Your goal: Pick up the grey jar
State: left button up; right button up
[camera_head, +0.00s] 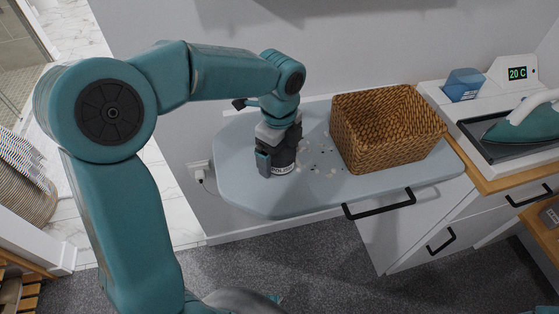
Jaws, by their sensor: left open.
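The grey jar (284,167) stands on the left part of the pale grey-blue counter (240,190). Its lower part shows, dark with a light band with lettering near the base. My left gripper (276,158) comes down over the jar from above, with its jaws open. One finger shows at the jar's left side. The gripper hides the jar's top, and I cannot tell whether the fingers touch it. My right gripper is not in view.
A woven basket (383,138) stands to the right of the jar. Small pale and dark pebble-like bits (322,150) lie between them. A black handle (380,204) sticks out at the counter's front edge. An iron (525,122) rests further right. A wall rises behind.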

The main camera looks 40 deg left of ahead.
pick_arm(q)
jog(key=shift+f, duration=0.4)
jog(key=shift+c, duration=0.9)
jog(key=c, duration=1)
jog(key=shift+r, duration=0.1)
notch_tip(320, 180, up, 20)
jog(key=p, duration=0.3)
